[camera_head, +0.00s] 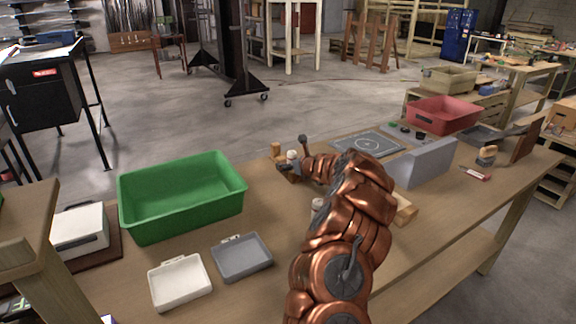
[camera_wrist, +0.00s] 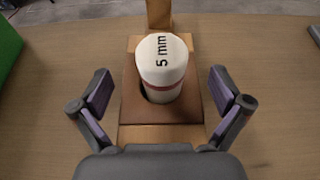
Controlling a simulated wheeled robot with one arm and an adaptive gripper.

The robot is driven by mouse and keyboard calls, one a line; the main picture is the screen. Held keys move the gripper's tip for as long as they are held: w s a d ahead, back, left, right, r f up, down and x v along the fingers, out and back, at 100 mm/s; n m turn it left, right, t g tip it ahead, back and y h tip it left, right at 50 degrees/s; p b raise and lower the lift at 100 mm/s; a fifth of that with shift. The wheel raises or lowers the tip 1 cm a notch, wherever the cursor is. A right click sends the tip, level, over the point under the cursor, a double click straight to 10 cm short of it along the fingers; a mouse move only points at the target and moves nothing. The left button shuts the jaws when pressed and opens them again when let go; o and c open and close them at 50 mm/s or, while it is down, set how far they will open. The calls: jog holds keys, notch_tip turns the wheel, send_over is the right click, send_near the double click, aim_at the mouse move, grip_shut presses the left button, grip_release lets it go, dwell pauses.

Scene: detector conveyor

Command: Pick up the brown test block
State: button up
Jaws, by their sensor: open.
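In the wrist view a white cylinder with "5 mm" in black on its top (camera_wrist: 162,56) stands upright with a reddish-brown band near its lower part. A brown square block (camera_wrist: 133,98) surrounds its base, on a lighter wooden base (camera_wrist: 160,135). My gripper (camera_wrist: 160,88) is open, with one finger on each side of the brown block and a gap on both sides.
A wooden upright (camera_wrist: 159,14) stands right behind the cylinder. On the table (camera_head: 215,222) a green bin (camera_head: 180,212), a white tray (camera_head: 181,284) and a grey tray (camera_head: 242,258) lie to the left. A grey panel (camera_head: 424,166) and a red bin (camera_head: 443,115) are to the right.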

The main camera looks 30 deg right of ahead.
jog(key=shift+w, duration=0.15)
jog(key=c, duration=1.4)
